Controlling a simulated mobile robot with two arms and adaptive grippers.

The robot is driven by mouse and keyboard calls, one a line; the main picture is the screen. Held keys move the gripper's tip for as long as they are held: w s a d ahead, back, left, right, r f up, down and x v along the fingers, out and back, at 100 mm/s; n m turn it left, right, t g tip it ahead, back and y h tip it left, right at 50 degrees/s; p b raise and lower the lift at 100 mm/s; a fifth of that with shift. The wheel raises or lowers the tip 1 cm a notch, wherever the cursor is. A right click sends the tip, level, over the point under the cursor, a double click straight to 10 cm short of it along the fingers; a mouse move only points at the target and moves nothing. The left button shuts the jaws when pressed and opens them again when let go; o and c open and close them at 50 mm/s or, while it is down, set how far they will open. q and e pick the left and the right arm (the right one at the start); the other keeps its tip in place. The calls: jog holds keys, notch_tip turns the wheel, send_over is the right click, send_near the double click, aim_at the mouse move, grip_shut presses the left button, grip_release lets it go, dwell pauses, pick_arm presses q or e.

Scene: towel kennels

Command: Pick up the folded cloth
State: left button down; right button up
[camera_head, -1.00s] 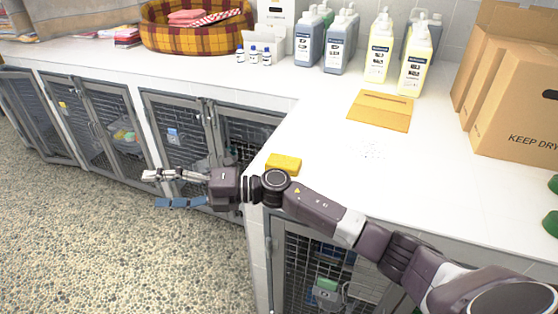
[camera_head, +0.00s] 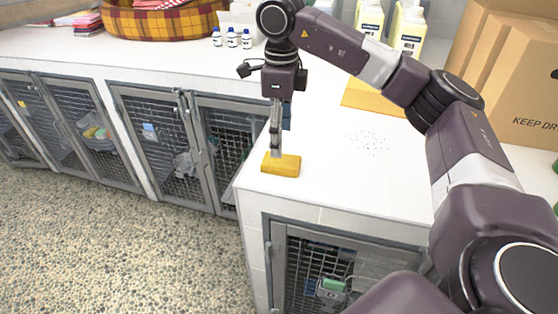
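A flat yellow-orange folded cloth (camera_head: 362,98) lies on the white counter, partly hidden behind my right arm. A smaller, thicker yellow block (camera_head: 281,166), like a sponge, lies at the counter's front corner. My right gripper (camera_head: 276,152) points straight down over this block, its fingertips at or just above the block's back left edge. I cannot tell whether they touch it. The fingers are seen edge-on, so their opening does not show. The gripper is well left of the flat cloth. My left gripper is not in view.
Small dark specks (camera_head: 368,143) are scattered on the counter right of the block. Cardboard boxes (camera_head: 510,90) stand at the right, bottles (camera_head: 406,30) at the back. A plaid pet bed (camera_head: 165,22) and small bottles (camera_head: 232,38) are at the back left. Mesh kennel doors (camera_head: 150,145) line the counter's front.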

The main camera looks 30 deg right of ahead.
jog(key=f, duration=0.2)
jog(key=f+p, duration=0.2)
jog(key=f, duration=0.1)
jog(key=shift+s+a+f, duration=0.1)
jog(key=shift+s+f, duration=0.2)
jog(key=shift+f, duration=0.4)
jog(key=shift+c, duration=0.3)
jog(key=c, duration=1.1)
jog(key=shift+w+r, duration=0.1)
jog(key=shift+r, duration=0.05)
jog(key=shift+r, duration=0.6)
notch_tip(320, 180, up, 8)
jog(key=b, duration=0.2)
notch_tip(320, 180, up, 11)
jog(key=p, duration=0.2)
send_over(281, 160)
jog(key=shift+f, duration=0.2)
